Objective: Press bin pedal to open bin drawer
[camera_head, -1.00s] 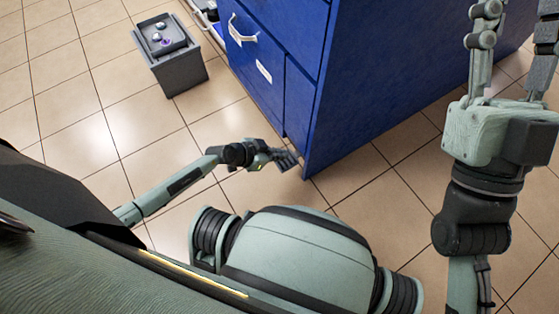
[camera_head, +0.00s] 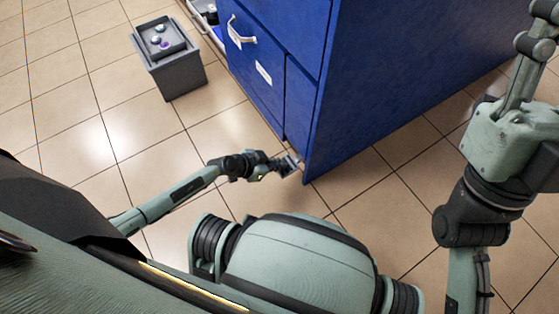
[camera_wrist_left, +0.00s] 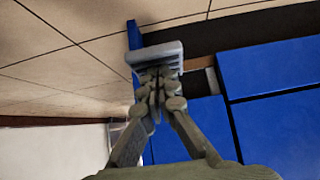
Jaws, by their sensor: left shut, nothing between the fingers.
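The blue cabinet (camera_head: 345,110) stands at the centre, with drawer fronts on its left face. A grey ridged pedal (camera_wrist_left: 162,55) shows at its foot in the left wrist view. It also shows small in the head view (camera_head: 291,161), at the cabinet's lower corner. My left gripper (camera_head: 276,165) is low by the floor at that corner. In the left wrist view its fingers (camera_wrist_left: 157,78) are together and empty, with the tips right at the pedal; I cannot tell whether they touch. My right gripper (camera_head: 533,60) is raised at the right, partly cut off.
A grey box (camera_head: 180,80) with small items on top stands on the tiled floor (camera_head: 90,90) left of the cabinet. A white handle (camera_head: 241,35) and a label (camera_head: 264,72) are on the drawer fronts. The floor left of my left gripper is clear.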

